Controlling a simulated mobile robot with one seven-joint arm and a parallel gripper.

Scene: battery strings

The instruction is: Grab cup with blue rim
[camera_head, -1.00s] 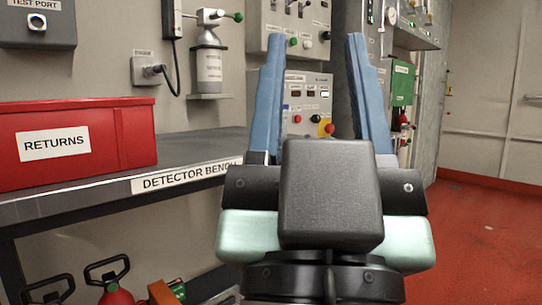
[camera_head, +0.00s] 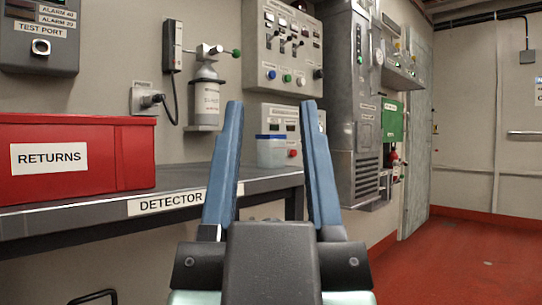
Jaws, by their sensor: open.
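A clear cup with a blue rim (camera_head: 271,152) stands upright near the far right end of the detector bench (camera_head: 60,222). It shows in the gap between the two blue fingers of my gripper (camera_head: 271,106). The gripper is open and empty, its fingers pointing up and away. The cup looks farther off than the fingers, and I see no contact. Its lower part shows above the bench edge.
A red RETURNS box (camera_head: 78,158) sits on the bench at the left. A gas bottle (camera_head: 206,98) hangs on the wall behind. Control panels (camera_head: 283,50) line the wall behind the cup. Red floor (camera_head: 460,265) is open at the right.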

